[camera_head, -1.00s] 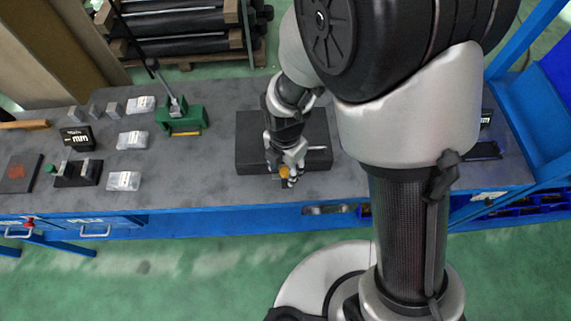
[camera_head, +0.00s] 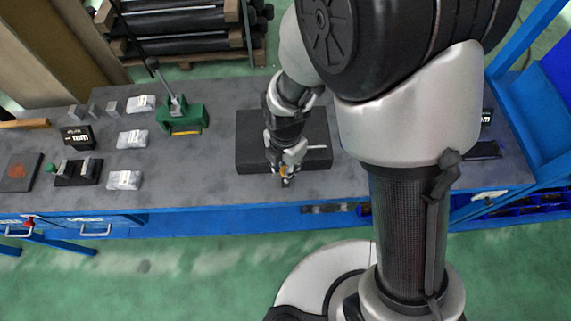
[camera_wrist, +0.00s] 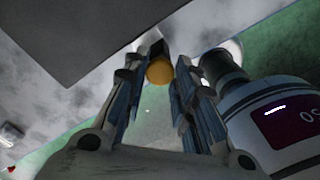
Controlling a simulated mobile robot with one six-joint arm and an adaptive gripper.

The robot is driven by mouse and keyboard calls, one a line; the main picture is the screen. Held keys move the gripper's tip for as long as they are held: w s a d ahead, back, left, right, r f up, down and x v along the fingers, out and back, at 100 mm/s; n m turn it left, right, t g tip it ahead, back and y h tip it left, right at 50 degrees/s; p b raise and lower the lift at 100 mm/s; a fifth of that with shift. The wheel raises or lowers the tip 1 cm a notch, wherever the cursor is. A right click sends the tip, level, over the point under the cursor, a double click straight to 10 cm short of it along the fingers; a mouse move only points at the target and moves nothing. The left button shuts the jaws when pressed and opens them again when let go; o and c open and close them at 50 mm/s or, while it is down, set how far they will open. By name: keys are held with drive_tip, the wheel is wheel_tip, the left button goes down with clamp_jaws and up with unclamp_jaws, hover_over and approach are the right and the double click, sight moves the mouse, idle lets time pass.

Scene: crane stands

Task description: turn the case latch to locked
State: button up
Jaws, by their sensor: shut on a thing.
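The dark case (camera_head: 254,143) lies flat on the grey bench. Its latch has a round yellow-orange end, which shows in the wrist view (camera_wrist: 160,71) between my fingers, with a short dark part behind it. My gripper (camera_head: 286,178) is at the front edge of the case, pointing down, and is shut on the latch. In the head view the fingers cover most of the latch, so its exact angle cannot be told. In the wrist view the case (camera_wrist: 75,35) fills the upper left, next to the fingers.
A green press (camera_head: 182,120) stands left of the case, with several small packets and blocks farther left. A thin light bar (camera_head: 317,147) lies on the case's right part. Bare bench top (camera_head: 215,185) lies left of my gripper.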

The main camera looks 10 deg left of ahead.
drive_tip(key=m, duration=0.8)
drive_tip(key=shift+m, duration=0.3)
drive_tip(key=m, duration=0.8)
drive_tip(key=shift+m, duration=0.6)
drive_tip(key=o, duration=1.1)
